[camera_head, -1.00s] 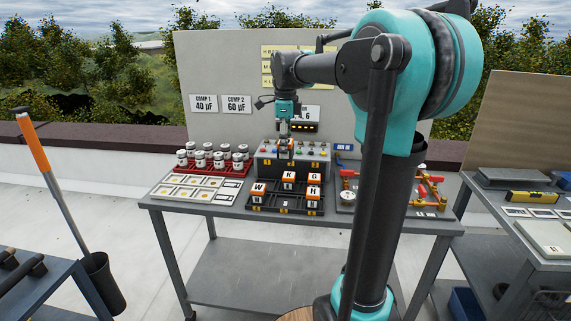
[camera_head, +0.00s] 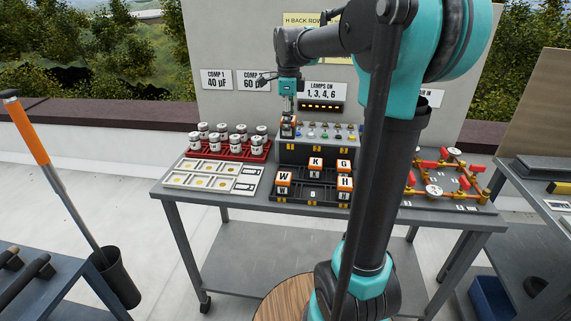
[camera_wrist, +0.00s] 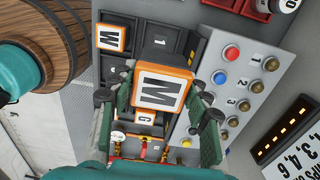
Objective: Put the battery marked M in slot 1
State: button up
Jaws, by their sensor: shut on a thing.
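My gripper (camera_head: 288,117) is shut on an orange-sided battery (camera_head: 288,130). In the wrist view the battery's white top shows a black M (camera_wrist: 158,88), between the two green fingers. It is held up, in front of the button panel's left end in the head view. Below it is a dark rack (camera_head: 298,195) of bays. In the wrist view a bare bay marked 1 (camera_wrist: 163,40) lies just above the held battery, beside a battery marked W (camera_wrist: 110,37). The held battery hides part of the rack.
Batteries marked W (camera_head: 284,179), K (camera_head: 316,162), G (camera_head: 344,165) and H (camera_head: 345,183) stand in the rack. The button panel (camera_head: 318,132) rises behind it. White cans in a red rack (camera_head: 238,155) and a card board (camera_head: 210,174) lie left. Red-handled valves (camera_head: 447,175) lie right.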

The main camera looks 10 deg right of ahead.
notch_tip(320, 180, down, 15)
jog(key=shift+f, duration=0.1)
dwell(0.4)
jog(key=shift+f, duration=0.1)
jog(key=o, duration=1.2)
jog(key=shift+c, duration=0.2)
notch_tip(320, 180, up, 12)
jog(key=shift+r, duration=0.2)
